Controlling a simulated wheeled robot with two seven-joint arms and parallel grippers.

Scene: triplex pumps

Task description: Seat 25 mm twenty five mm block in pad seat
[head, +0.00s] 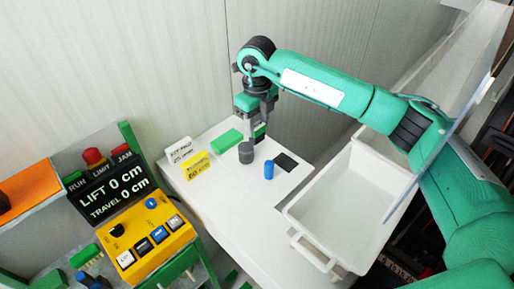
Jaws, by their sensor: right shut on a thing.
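My right gripper (254,133) points down over the white table and is shut. A dark grey round piece (246,153) is at its fingertips and appears to be held; whether it touches the table is unclear. A flat green block (227,140) lies to its left. Another green piece (260,132) shows partly behind the fingers. A black square pad (286,162) lies on the table to the right of the gripper. Which piece is the 25 mm block cannot be read with certainty. My left gripper is not in view.
A blue cylinder (269,170) stands just left of the black pad. White and yellow label cards (195,166) are at the left of the white table (235,215). A white bin (345,205) is at right. A yellow control box (146,237) with a display is at left.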

